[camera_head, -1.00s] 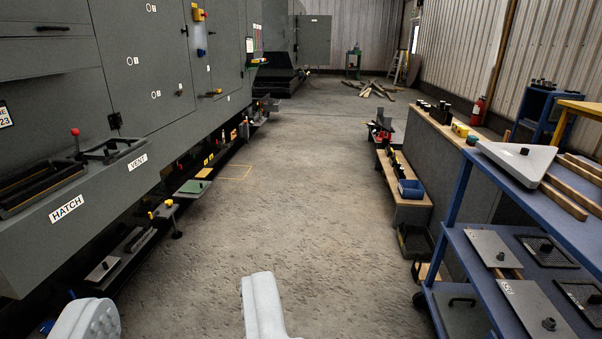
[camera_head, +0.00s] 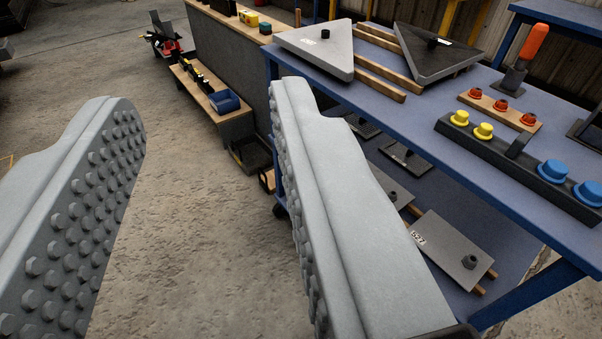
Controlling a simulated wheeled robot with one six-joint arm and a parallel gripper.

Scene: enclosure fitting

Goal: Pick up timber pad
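My gripper (camera_head: 208,105) is open and empty, with its two grey studded fingers wide apart above the concrete floor. The right finger covers part of the blue cart. No piece is clearly marked as the timber pad, and I cannot tell which one it is. Bare timber strips (camera_head: 380,86) lie on the cart's upper shelf, beside and partly under two triangular plates. A small wooden board (camera_head: 500,110) with several red knobs lies farther right on the same shelf. Both are right of the right finger and apart from it.
The blue cart (camera_head: 430,110) carries a light triangular plate (camera_head: 318,48), a dark one (camera_head: 437,50), a black rail with yellow and blue knobs (camera_head: 515,160), and an orange-handled tool (camera_head: 532,45). A low wooden bench (camera_head: 207,98) with a blue bin stands behind. Floor at left is clear.

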